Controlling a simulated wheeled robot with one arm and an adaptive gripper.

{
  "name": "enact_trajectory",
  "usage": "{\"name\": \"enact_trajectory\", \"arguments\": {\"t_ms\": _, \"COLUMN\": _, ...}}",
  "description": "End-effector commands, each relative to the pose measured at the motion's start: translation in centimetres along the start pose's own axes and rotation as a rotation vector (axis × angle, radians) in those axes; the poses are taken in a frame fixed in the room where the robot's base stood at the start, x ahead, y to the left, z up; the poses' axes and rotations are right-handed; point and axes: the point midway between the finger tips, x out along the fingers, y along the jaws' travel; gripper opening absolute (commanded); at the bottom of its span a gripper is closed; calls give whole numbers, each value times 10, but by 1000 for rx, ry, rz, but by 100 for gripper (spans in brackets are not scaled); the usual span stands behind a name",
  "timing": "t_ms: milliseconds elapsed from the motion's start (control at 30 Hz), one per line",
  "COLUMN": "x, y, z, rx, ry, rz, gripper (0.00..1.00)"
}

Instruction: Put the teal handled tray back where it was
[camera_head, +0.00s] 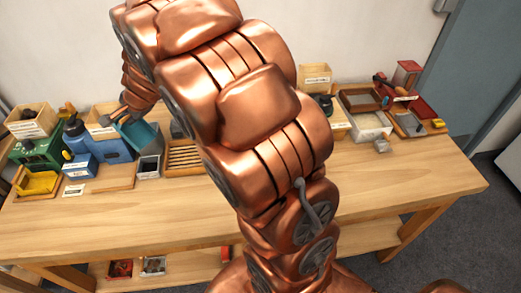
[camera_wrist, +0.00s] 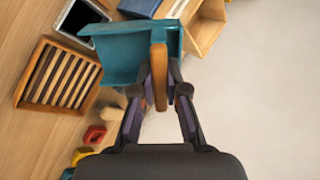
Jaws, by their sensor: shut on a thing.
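The teal handled tray (camera_wrist: 120,52) is in my gripper (camera_wrist: 160,85), which is shut on its wooden handle (camera_wrist: 158,75) in the wrist view. In the head view the teal tray (camera_head: 143,137) is tilted above the left back of the workbench, beside my gripper (camera_head: 118,114). Part of the tray's inside shows in the wrist view. The head view is too small to show whether the tray touches anything beneath it.
A slatted wooden tray (camera_head: 184,158) and a dark-lined box (camera_head: 149,167) stand near the tray. Blue, green and yellow items crowd the left, including a yellow bin (camera_head: 37,184). My copper arm hides the bench's middle. The front of the bench (camera_head: 130,220) is clear.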

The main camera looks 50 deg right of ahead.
Motion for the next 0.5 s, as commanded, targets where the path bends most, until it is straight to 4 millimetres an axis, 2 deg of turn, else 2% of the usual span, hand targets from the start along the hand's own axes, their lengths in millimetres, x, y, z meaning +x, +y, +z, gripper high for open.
{"name": "enact_trajectory", "arguments": {"t_ms": 367, "x": -12, "y": 5, "z": -15, "rx": -165, "ry": -131, "rz": 105, "gripper": 0}}
{"name": "enact_trajectory", "arguments": {"t_ms": 500, "x": -18, "y": 18, "z": -21, "rx": -265, "ry": -204, "rz": 166, "gripper": 0}}
